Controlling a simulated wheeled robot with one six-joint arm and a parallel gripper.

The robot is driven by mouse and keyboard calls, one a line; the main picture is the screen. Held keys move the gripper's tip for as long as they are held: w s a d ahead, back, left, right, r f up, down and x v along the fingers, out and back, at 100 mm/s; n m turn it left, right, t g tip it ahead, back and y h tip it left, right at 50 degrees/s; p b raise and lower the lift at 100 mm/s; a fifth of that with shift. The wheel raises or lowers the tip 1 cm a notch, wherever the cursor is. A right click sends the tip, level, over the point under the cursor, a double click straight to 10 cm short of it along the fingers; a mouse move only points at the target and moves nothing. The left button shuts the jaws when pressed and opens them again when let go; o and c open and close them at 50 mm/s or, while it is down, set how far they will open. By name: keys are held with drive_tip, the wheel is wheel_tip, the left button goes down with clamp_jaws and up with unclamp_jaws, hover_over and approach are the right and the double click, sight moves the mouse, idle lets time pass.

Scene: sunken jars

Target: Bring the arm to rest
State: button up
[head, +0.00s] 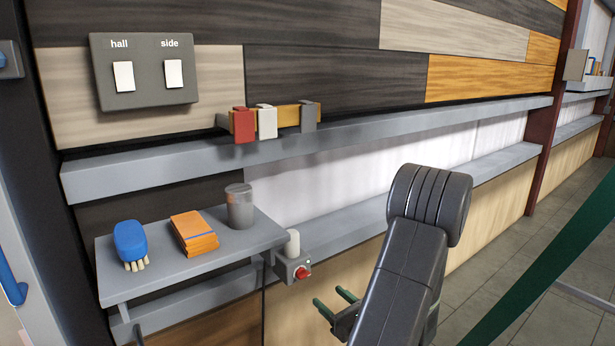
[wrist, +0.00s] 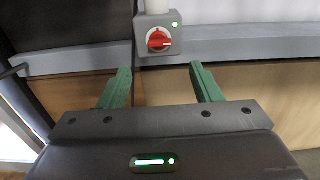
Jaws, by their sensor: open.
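My gripper (head: 335,303) has green fingers and shows at the bottom middle of the head view, in front of the lower wall. In the wrist view, the two fingers of my gripper (wrist: 162,84) stand wide apart with nothing between them. My dark grey arm (head: 409,260) reaches down to it and hides part of the wall and ledge behind. A small grey box with a red knob (wrist: 159,39) is on the wall ledge beyond the fingertips. The same red knob (head: 303,272) shows in the head view, left of and above the fingers, apart from them.
A grey shelf (head: 140,277) at left holds a blue brush (head: 130,241), orange pads (head: 194,233) and a grey jar (head: 240,207). A long ledge (head: 140,172) above carries clips in red, white and grey. A switch panel (head: 144,71) is above.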

sight(305, 276)
drive_tip(key=b+x, duration=0.1)
drive_tip(key=x, duration=1)
drive_tip(key=shift+w+a, duration=0.15)
drive_tip(key=shift+a, duration=0.05)
drive_tip(key=shift+d+f+n+b, duration=0.15)
drive_tip(key=shift+n+b, duration=0.2)
drive_tip(key=shift+n, duration=0.15)
drive_tip(key=n, duration=0.1)
drive_tip(key=n+b, duration=0.1)
drive_tip(key=n, duration=0.1)
drive_tip(key=shift+s+n, duration=0.2)
drive_tip(key=shift+n, duration=0.1)
drive_tip(key=n+b, duration=0.1)
drive_tip(key=n, duration=0.5)
drive_tip(key=shift+b, duration=0.35)
drive_tip(key=shift+s+d+n, duration=0.2)
drive_tip(key=shift+s+n, duration=0.1)
drive_tip(key=shift+n, duration=0.1)
drive_tip(key=v, duration=0.6)
drive_tip(key=shift+s, duration=0.15)
